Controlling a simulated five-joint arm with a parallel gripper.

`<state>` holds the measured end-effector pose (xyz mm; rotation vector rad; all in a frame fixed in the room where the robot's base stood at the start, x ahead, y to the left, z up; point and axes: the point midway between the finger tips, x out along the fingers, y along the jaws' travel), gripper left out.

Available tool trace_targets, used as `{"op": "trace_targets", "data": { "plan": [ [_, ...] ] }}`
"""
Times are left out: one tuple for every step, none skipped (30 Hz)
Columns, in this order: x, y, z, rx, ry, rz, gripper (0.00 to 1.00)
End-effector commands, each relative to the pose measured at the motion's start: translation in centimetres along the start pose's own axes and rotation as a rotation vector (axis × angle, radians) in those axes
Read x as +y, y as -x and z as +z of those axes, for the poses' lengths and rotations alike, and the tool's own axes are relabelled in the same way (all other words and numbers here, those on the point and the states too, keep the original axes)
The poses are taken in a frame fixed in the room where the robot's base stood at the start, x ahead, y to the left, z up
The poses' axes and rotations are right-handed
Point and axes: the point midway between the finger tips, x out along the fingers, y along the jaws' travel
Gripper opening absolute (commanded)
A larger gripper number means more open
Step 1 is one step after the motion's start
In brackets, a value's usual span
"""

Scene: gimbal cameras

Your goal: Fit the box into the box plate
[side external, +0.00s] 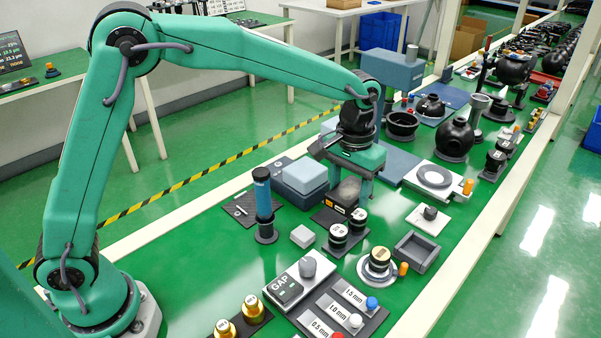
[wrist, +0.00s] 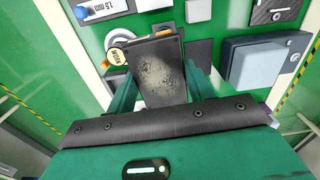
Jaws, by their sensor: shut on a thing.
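My gripper (side external: 350,180) is shut on a dark box with a worn grey top and an orange label (side external: 343,196). In the wrist view the box (wrist: 160,75) sits between my two fingers (wrist: 162,90), its labelled end pointing away from me. A flat dark plate (side external: 324,215), which may be the box plate, lies beside and partly under the box in the side view. It shows just right of the box in the wrist view (wrist: 201,53). I cannot tell whether the box touches the plate; its underside is hidden.
A small grey block (side external: 303,236) and an open grey tray (side external: 417,252) are nearer the camera.

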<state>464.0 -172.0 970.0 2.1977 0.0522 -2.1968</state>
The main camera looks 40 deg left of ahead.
Motion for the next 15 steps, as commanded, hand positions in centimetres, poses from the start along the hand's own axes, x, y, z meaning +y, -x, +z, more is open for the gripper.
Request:
{"op": "trace_targets", "data": {
  "plan": [
    [0.0, 1.2, -0.1, 0.005, 0.0, 0.002, 0.26],
    [0.0, 1.9, -0.1, 0.006, 0.0, 0.002, 0.26],
    [0.0, 2.7, -0.1, 0.004, 0.0, 0.002, 0.26],
    [0.0, 3.3, -0.1, 0.005, 0.0, 0.002, 0.26],
    [0.0, 4.0, -0.1, 0.005, 0.0, 0.002, 0.26],
    [0.0, 4.8, -0.1, 0.005, 0.0, 0.002, 0.26],
    [0.0, 5.4, -0.1, 0.005, 0.0, 0.002, 0.26],
    [0.0, 6.0, -0.1, 0.004, 0.0, 0.002, 0.26],
    [0.0, 6.8, -0.1, 0.005, 0.0, 0.002, 0.26],
    [0.0, 7.4, -0.1, 0.004, 0.0, 0.002, 0.26],
    [-0.1, 7.9, -0.1, 0.004, -0.003, 0.002, 0.26],
    [-0.6, 7.6, -0.1, 0.0, -0.022, 0.0, 0.26],
    [-0.8, 7.5, -0.1, 0.0, -0.036, 0.0, 0.26],
    [-1.1, 7.5, -0.1, 0.0, -0.05, 0.0, 0.26],
    [-1.4, 7.5, -0.2, 0.0, -0.068, 0.0, 0.26]
  ]
}}
